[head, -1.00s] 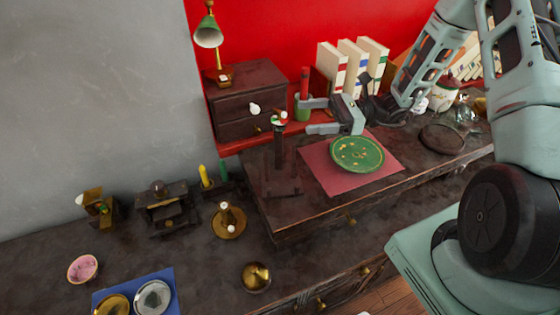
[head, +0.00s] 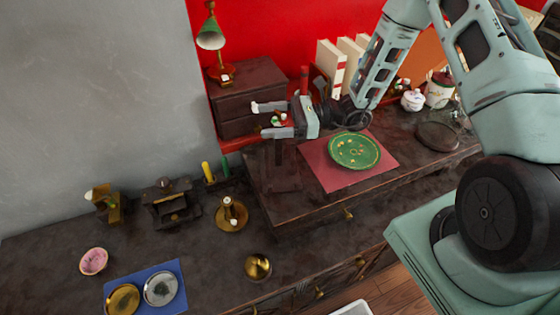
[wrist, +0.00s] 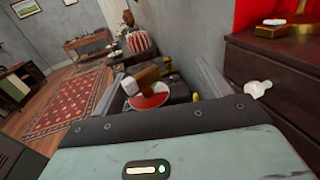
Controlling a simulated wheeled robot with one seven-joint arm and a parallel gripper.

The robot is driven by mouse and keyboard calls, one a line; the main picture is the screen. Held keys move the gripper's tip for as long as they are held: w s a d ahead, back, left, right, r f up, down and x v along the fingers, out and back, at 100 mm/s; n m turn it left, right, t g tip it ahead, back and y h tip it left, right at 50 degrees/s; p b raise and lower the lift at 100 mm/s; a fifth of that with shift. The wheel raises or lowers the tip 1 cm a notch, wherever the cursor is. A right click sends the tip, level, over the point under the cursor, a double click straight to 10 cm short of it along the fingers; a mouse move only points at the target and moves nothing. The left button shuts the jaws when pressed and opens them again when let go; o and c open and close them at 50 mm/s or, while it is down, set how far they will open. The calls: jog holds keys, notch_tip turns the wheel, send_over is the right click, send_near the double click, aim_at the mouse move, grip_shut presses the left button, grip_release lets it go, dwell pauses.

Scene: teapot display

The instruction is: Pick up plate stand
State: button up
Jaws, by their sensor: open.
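I take the plate stand to be the dark upright post (head: 279,152) on a flat base, on the raised dark cabinet in the head view. A small top piece with red, green and white (head: 280,120) shows above it. My gripper (head: 258,120) is open, level, its two fingers on either side of that top piece as seen from the head. In the wrist view, a brown block with a pale end and a red-and-white disc (wrist: 150,99) show between the spread fingers (wrist: 155,82). I cannot tell whether either finger touches anything.
A green plate (head: 354,150) lies on a red mat (head: 385,150) to the right. A dark drawer box (head: 255,80) with a lamp (head: 211,38) stands behind my gripper. Books (head: 330,62) and jars (head: 438,90) line the back. Brass pieces (head: 231,212) sit on the lower top.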

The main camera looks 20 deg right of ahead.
jog(key=c, duration=1.5)
jog(key=shift+o, duration=0.2)
jog(key=shift+r, duration=0.1)
